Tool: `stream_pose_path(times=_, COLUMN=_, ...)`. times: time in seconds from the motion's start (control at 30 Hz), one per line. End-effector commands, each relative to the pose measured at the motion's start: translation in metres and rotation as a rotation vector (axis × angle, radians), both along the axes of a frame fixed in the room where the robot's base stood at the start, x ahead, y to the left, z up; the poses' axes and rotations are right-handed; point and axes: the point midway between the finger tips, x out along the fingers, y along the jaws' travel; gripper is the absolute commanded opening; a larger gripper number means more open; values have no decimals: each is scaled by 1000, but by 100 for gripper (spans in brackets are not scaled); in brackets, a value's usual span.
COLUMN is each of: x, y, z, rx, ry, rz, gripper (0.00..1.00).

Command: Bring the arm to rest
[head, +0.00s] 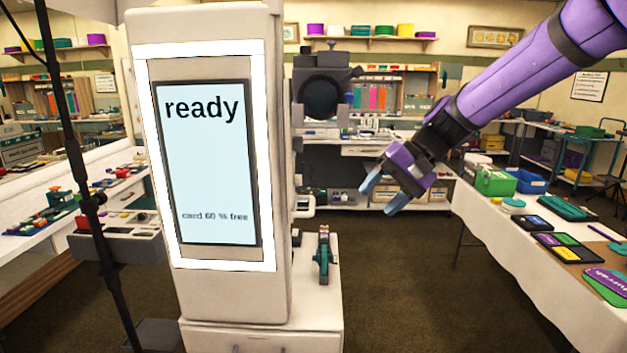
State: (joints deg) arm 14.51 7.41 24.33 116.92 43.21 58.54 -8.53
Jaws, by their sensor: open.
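My gripper (384,194) hangs at the end of the purple arm, which reaches in from the upper right of the head view. Its two blue-grey fingers are apart, with nothing between them. It is in the air to the right of a white booth column (285,200), apart from it. The column carries a lit screen (208,165) that reads "ready" and "card 60 % free". A dark round camera-like device (322,95) is on the column's right side.
A teal and dark tool-like item (323,255) stands on the column's low white base (325,300). A white-clothed table (500,235) with boxes and flat props is at right. A black pole (85,190) stands at left. The carpet (400,285) below my gripper is clear.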

Motion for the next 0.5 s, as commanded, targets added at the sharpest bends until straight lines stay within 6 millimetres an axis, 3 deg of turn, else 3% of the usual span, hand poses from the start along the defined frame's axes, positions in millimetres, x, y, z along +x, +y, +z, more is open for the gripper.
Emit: stream_pose_path(times=0.5, x=-130, y=-84, z=39, rx=-421, ry=-250, rz=-2, gripper=57)
